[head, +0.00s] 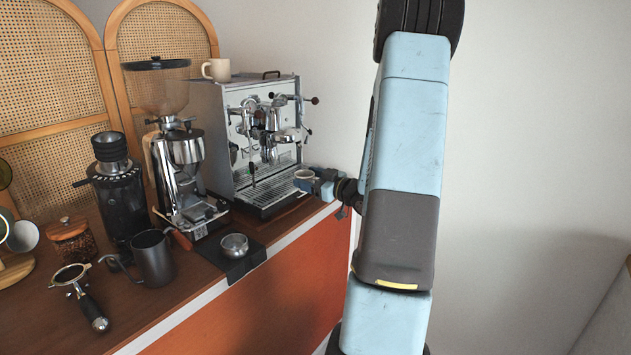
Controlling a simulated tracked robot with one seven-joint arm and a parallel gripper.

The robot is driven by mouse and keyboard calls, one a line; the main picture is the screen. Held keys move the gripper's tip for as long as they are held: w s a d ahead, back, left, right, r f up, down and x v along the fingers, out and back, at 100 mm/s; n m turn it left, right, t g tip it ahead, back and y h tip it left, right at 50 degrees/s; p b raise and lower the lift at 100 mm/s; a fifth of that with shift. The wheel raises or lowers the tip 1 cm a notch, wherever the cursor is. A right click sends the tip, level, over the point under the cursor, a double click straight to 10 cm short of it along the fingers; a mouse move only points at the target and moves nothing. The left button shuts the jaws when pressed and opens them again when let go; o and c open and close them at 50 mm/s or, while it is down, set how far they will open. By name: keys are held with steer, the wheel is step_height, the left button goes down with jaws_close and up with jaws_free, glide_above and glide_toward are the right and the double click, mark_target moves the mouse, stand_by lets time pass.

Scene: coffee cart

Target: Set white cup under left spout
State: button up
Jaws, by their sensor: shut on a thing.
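My gripper (314,184) is at the right front corner of the espresso machine (222,135), shut on a small pale cup, which I take as the white cup (304,174). The cup looks upright, with its rim showing and a darker inside. It is at the right end of the drip tray (268,195); I cannot tell whether it touches the tray. The group head and spouts (268,140) are up and to the left of the cup. The left spout is too small to make out. My gripper hides the cup's lower right side.
A cream cup (216,69) stands on top of the machine. Left of it are a grinder (184,160), a black grinder (118,195), a dark pitcher (153,258), a portafilter (84,295) and a metal bowl (234,246) on a dark mat (236,268). The drip tray's left part is clear.

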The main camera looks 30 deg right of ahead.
steer(key=shift+f+x, duration=0.2)
steer(key=shift+x, duration=2.45)
steer(key=shift+f+x, duration=0.2)
steer(key=shift+x, duration=2.5)
steer(key=shift+s+f, duration=0.2)
steer(key=shift+f, duration=0.05)
steer(key=o, duration=1.3)
steer(key=shift+o, duration=0.2)
steer(key=v, duration=1.3)
steer(key=shift+s, duration=0.35)
